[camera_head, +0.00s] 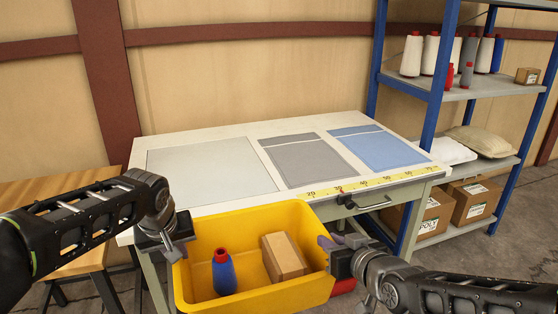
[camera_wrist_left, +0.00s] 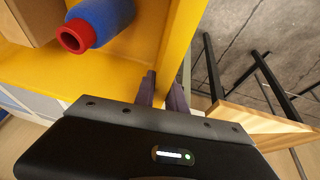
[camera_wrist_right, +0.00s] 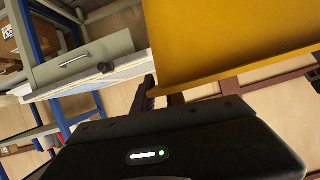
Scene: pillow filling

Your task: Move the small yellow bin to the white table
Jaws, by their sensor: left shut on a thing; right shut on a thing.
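The yellow bin (camera_head: 250,225) is held between my two grippers in front of the white table (camera_head: 230,137). It overlaps the table's front edge in the head view; I cannot tell whether it touches the table. A blue spool with a red top (camera_head: 223,272) and a brown box (camera_head: 284,257) are in the bin. My left gripper (camera_head: 174,243) is shut on the bin's left wall, which also shows in the left wrist view (camera_wrist_left: 172,45). My right gripper (camera_head: 330,250) is shut on its right wall, also seen in the right wrist view (camera_wrist_right: 230,45).
A pale sheet (camera_head: 210,170), a grey piece (camera_head: 310,160) and a blue piece (camera_head: 380,152) lie on the table. A yellow measuring tape (camera_head: 375,183) runs along its front edge. A wooden stool (camera_head: 40,190) stands left; a blue-framed shelf (camera_head: 475,90) stands right.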

